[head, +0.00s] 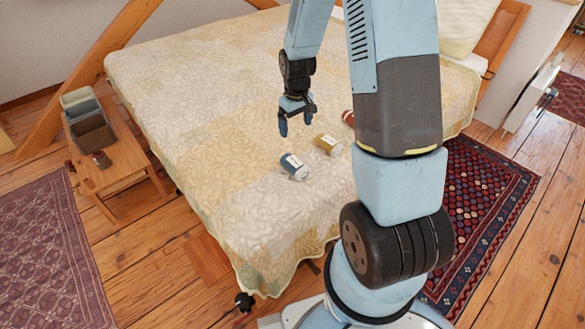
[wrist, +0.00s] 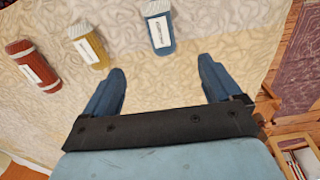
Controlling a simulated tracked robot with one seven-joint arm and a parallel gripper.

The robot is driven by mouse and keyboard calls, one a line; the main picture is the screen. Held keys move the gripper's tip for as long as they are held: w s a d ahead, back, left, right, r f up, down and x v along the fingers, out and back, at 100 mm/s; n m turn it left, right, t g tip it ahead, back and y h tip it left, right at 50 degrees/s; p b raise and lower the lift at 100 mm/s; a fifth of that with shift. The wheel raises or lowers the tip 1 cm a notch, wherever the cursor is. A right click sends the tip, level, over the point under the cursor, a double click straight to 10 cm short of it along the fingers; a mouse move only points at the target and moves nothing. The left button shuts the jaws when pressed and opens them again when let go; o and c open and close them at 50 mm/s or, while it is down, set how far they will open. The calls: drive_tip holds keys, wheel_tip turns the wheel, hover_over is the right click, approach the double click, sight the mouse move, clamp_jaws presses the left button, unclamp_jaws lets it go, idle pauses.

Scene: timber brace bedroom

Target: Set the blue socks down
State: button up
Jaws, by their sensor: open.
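The blue socks (head: 294,166), a roll with a white label band, lie on the quilted bed (head: 185,110) near its front edge. In the wrist view the blue socks (wrist: 160,33) lie beyond the fingertips, roughly centred between them, with clear quilt between. My gripper (head: 297,121) is open and empty, above the bed and apart from the socks. Both spread fingers of my gripper (wrist: 162,72) show in the wrist view.
A yellow roll (head: 328,145) and a red roll (head: 348,117), partly hidden by my arm, lie beside the blue socks. A wooden bench (head: 128,164) with grey-toned bins (head: 93,137) stands left of the bed. The quilt's left part is clear.

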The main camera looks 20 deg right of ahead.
hover_over(295, 162)
wheel_tip(295, 162, down, 5)
drive_tip(key=f, duration=0.8)
drive_tip(key=shift+s+a+f, duration=0.15)
drive_tip(key=shift+s+f, duration=0.1)
drive_tip(key=shift+f, duration=0.05)
drive_tip(key=shift+w+f, duration=0.2)
drive_tip(key=shift+f, duration=2.45)
drive_tip(key=shift+c, duration=0.3)
drive_tip(key=c, duration=1.2)
drive_tip(key=shift+r, duration=0.15)
